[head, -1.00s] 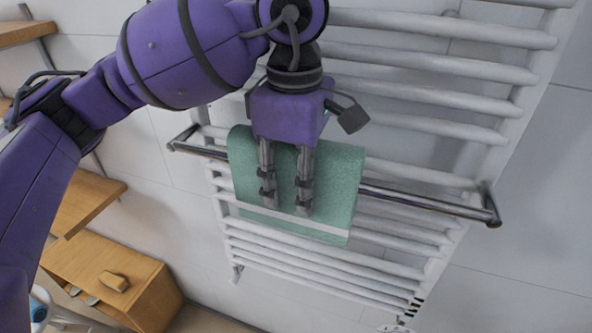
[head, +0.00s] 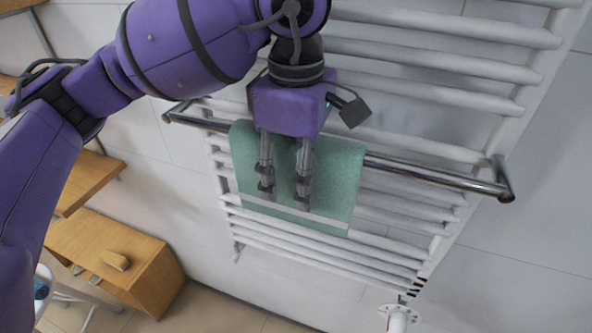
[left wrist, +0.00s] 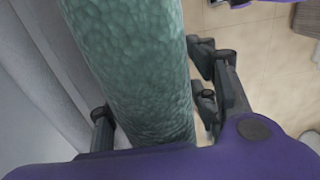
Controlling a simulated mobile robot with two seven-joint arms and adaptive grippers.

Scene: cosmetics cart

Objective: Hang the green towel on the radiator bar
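The green towel (head: 335,180) is folded over and hangs at the radiator bar (head: 430,174), a shiny metal rail in front of the white radiator (head: 440,62). The bar comes out on both sides of the towel near its upper edge; its contact under the fold is hidden. My left gripper (head: 284,200) points down, with two fingers against the towel's front. The fingertips behind the towel are hidden. My right gripper is not in view.
Wooden shelves (head: 90,182) and a wooden cabinet (head: 115,262) stand at the left. A white pipe fitting (head: 397,318) is below the radiator at the right. The bar is bare on both sides of the towel.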

